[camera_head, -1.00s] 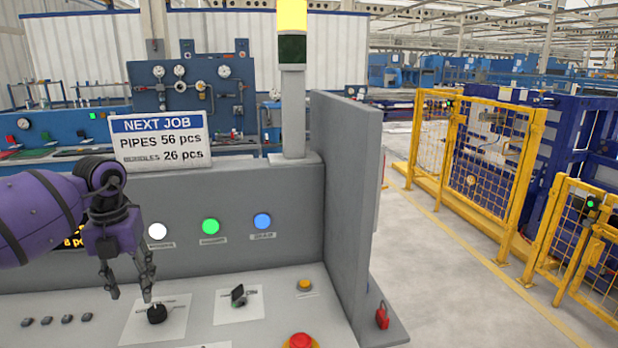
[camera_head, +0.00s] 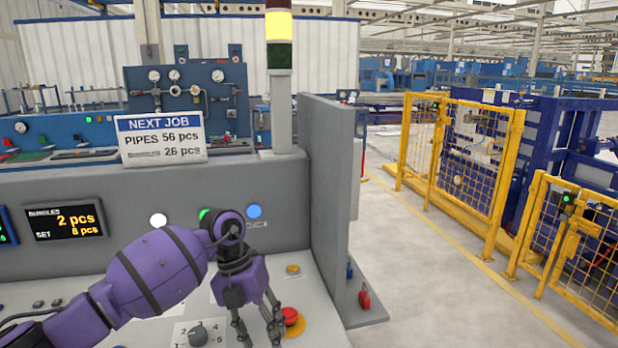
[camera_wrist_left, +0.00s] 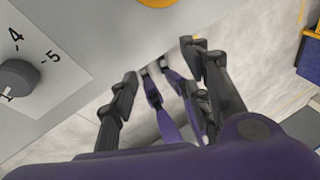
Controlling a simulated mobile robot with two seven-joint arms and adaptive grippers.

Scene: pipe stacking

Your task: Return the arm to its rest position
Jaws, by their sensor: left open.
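My left gripper (camera_head: 258,326) is in the lower middle of the head view, fingers pointing down, over the front right of the grey control panel. It is open, with nothing seen between its fingers. In the left wrist view its two dark fingers (camera_wrist_left: 160,85) stand apart, with grey panel and pale floor beyond. My purple left arm (camera_head: 165,268) reaches in from the lower left, across the panel. The rotary knob (camera_head: 198,334) is left of the gripper; it also shows in the left wrist view (camera_wrist_left: 18,78).
A red push button (camera_head: 290,316) on a yellow base is just right of the gripper in the head view. A grey upright side wall (camera_head: 327,200) bounds the panel on the right. The display (camera_head: 65,220) reads 2 pcs, set 8 pcs. Open floor lies right.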

